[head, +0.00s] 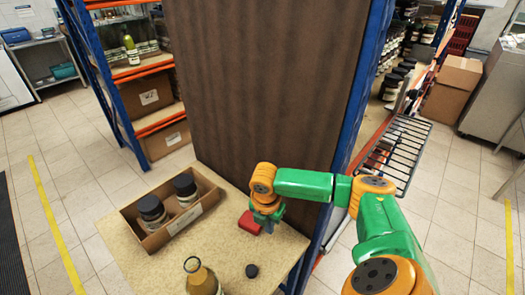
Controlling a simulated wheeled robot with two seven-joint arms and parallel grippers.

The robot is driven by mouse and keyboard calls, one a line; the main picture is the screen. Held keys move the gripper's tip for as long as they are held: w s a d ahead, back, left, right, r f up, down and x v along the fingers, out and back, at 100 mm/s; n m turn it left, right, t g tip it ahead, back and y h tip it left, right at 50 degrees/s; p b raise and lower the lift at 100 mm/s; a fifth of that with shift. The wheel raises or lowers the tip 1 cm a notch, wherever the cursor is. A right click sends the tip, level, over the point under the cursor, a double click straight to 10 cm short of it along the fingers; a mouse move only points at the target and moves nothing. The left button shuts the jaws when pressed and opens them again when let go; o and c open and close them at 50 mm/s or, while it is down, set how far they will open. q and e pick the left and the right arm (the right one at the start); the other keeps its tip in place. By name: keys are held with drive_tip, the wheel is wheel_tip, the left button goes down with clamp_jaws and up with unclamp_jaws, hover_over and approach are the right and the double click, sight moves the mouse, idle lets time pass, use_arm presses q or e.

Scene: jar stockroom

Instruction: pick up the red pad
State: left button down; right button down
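The red pad (249,223) is a small red block on the speckled table (225,262), near its middle. My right arm reaches in from the right, and my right gripper (267,217) points down at the pad's right end, overlapping it in the picture. The gripper hides that end of the pad. Its fingers are too small and too covered to show whether they are open or shut, or touch the pad. My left gripper is out of view.
A cardboard box (137,229) with dark-lidded jars stands left on the table. A yellowish bottle (200,280) and a small black lid (252,271) are at the front. A tall brown panel (265,90) rises behind the table. A wire rack (402,150) juts out at right.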

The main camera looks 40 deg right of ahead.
drive_tip(key=s+a+b, duration=0.1)
drive_tip(key=s+a, duration=0.3)
drive_tip(key=s, duration=1)
drive_tip(key=shift+r, duration=0.25)
drive_tip(key=shift+c, duration=1.6)
unclamp_jaws()
drive_tip(key=shift+d, duration=0.1)
